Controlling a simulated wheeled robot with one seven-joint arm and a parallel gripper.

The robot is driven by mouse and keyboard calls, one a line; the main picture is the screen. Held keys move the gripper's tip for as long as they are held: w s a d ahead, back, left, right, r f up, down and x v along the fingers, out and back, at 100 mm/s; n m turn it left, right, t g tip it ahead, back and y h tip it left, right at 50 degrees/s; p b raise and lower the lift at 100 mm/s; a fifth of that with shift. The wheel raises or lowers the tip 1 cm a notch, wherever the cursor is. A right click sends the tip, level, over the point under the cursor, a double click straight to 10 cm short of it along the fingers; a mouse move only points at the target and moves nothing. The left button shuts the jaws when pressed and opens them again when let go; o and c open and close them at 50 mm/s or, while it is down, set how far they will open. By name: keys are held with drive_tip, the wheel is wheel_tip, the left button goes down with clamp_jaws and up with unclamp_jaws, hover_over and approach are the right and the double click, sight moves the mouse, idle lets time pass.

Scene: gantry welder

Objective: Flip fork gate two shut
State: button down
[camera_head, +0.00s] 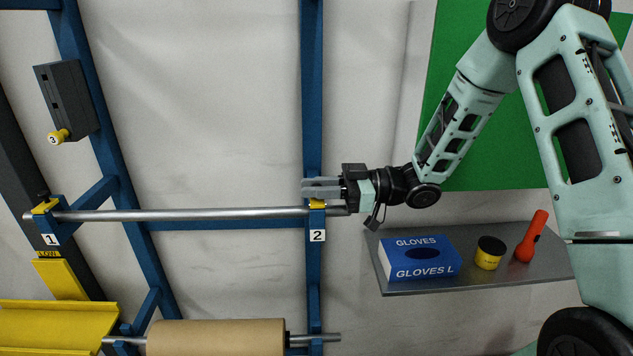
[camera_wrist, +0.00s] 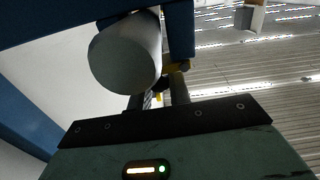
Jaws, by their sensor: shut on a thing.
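Fork two (camera_head: 317,220), with a white "2" label, is on the middle blue upright. A grey metal bar (camera_head: 190,214) lies across fork one and fork two. The yellow gate two (camera_head: 318,204) shows just under my gripper (camera_head: 312,188), at the top of fork two. My gripper comes from the right and is shut on gate two; the fingers hide most of it. Whether the gate lies fully over the bar cannot be told.
Fork one has its own yellow gate (camera_head: 45,206) at the left. Below hangs a brown roll (camera_head: 215,337) on a second bar. A shelf (camera_head: 480,285) at right holds a gloves box (camera_head: 418,262), a small yellow-black tub (camera_head: 489,253) and an orange torch (camera_head: 530,237).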

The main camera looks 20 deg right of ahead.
drive_tip(key=shift+f+m, duration=0.1)
drive_tip(key=shift+m, duration=0.2)
drive_tip(key=c, duration=1.4)
unclamp_jaws()
drive_tip(key=b+v, duration=0.5)
drive_tip(key=v, duration=0.7)
